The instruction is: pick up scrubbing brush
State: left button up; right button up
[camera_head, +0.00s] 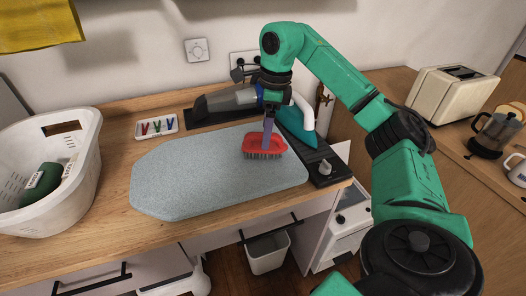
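The scrubbing brush (255,146) is red with dark bristles facing down. It is over the right part of a grey-blue board (190,175) on the wooden counter. I cannot tell if the bristles touch the board. My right arm comes in from the right, and its gripper (268,122) points down at the top of the brush. A narrow purplish-grey part reaches from the gripper to the brush. The fingers are too small and overlapped to show whether they are closed on it. My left gripper is not in view.
A white basket (85,165) with a dark green bottle (40,184) stands at the left. A small tray of coloured pegs (157,127) lies behind the board. A teal object (296,128) is right of the brush. A toaster (452,92) and a coffee press (494,134) stand at the far right.

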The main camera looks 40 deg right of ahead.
jog(key=f, duration=0.3)
jog(key=f+p, duration=0.1)
jog(key=f, duration=0.1)
jog(key=shift+a, duration=0.4)
jog(key=shift+w+f, duration=0.15)
jog(key=shift+f, duration=0.05)
grip_shut()
jog(key=shift+r, duration=0.15)
notch_tip(320, 180, up, 8)
jog(key=shift+w+f, duration=0.1)
jog(key=shift+f, duration=0.15)
notch_tip(320, 180, up, 12)
jog(key=p, duration=0.7)
jog(key=shift+r, duration=0.2)
jog(key=shift+f, duration=0.15)
